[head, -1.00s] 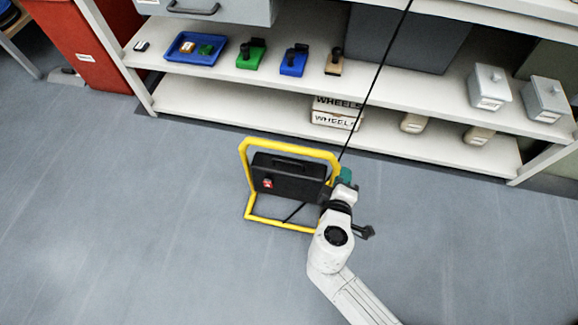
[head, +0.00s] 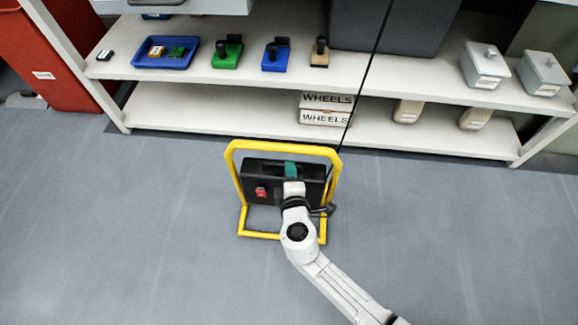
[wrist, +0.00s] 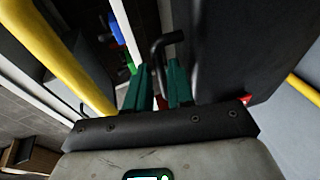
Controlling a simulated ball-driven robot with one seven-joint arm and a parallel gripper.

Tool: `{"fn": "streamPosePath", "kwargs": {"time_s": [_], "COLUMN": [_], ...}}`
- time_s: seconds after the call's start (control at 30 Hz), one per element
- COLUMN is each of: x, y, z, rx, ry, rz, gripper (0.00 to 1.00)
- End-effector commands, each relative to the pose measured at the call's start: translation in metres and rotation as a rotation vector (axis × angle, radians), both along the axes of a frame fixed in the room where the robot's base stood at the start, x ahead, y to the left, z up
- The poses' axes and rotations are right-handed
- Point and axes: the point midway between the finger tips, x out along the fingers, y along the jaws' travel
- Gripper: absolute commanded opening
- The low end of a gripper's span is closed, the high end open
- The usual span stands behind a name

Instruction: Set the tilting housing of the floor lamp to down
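The floor lamp has a yellow tube frame (head: 232,170) standing on the floor and a black housing (head: 256,172) with a red switch (head: 261,192). In the wrist view, the two teal fingers of my gripper (wrist: 160,85) are a narrow gap apart, with a bent black handle (wrist: 168,40) at the gap. Whether they press on it is unclear. The housing (wrist: 235,45) fills the upper right there.
A white shelf unit (head: 190,98) stands behind the lamp, with a blue tray (head: 140,63) and boxes labelled WHEELS (head: 325,117). A red cabinet (head: 62,60) is at the far left. A thin black cable (head: 366,90) runs up from the lamp. Floor on both sides is clear.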

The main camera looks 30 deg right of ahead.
Motion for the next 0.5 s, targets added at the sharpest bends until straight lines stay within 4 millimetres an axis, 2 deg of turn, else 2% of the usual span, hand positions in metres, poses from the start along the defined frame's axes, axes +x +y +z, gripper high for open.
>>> {"fn": "streamPosePath", "kwargs": {"time_s": [0.2,0.5], "x": [0.023,0.03], "y": [-0.011,-0.014], "z": [-0.009,-0.01], "rx": [0.0,0.0], "ry": [0.0,0.001], "rz": [-0.001,0.0], "gripper": [0.22,0.22]}}
